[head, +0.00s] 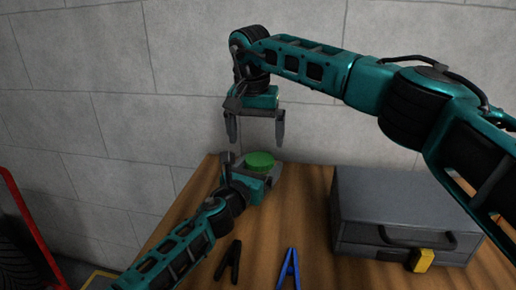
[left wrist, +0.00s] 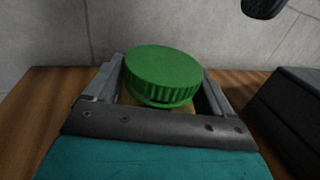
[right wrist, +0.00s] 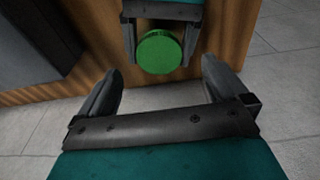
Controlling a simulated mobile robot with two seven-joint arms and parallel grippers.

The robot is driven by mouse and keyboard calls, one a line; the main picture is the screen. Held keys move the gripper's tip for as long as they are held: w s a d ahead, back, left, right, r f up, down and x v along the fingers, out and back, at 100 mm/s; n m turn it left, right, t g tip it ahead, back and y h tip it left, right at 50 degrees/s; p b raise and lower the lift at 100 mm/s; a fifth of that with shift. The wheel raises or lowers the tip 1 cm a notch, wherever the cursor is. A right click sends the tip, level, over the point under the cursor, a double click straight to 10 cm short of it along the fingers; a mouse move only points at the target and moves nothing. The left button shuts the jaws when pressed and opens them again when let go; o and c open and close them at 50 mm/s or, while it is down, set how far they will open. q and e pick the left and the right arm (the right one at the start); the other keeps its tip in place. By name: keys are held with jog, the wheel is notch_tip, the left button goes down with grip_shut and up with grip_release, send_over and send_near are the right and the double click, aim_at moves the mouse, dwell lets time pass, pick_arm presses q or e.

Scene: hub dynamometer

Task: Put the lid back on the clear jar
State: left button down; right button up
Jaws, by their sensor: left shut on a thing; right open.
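The round green lid (head: 260,159) with a ribbed edge sits on top of the clear jar (left wrist: 135,100) near the table's far left corner. In the left wrist view the lid (left wrist: 163,70) covers the jar's mouth; I cannot tell whether it is seated or threaded. My left gripper (head: 256,170) is shut around the jar, with a finger on each side below the lid. My right gripper (head: 256,143) is open and empty, pointing down above the lid and apart from it. In the right wrist view the lid (right wrist: 159,52) shows beyond and between the open fingers.
A grey toolbox (head: 390,200) with a yellow latch stands on the right of the wooden table (head: 310,190). A black clip-like tool (head: 229,262) and a blue one (head: 289,268) lie near the front. A wall stands behind, and a red frame (head: 22,200) is at far left.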

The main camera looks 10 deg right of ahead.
jog(key=shift+a+r, duration=0.1)
jog(key=shift+r, duration=0.5)
pick_arm(q)
grip_release()
jog(key=shift+f, duration=0.1)
jog(key=shift+a, duration=0.15)
pick_arm(e)
jog(key=shift+r, duration=0.1)
pick_arm(q)
jog(key=shift+s+a, duration=0.15)
jog(key=shift+s, duration=0.1)
pick_arm(e)
jog(key=shift+r, duration=0.15)
pick_arm(q)
jog(key=p+v, duration=0.4)
jog(key=v, duration=0.7)
jog(key=shift+s+a, duration=0.1)
jog(key=shift+s, duration=0.05)
jog(key=shift+s+a, duration=0.25)
jog(key=shift+s, duration=0.15)
pick_arm(e)
jog(key=shift+r, duration=1.75)
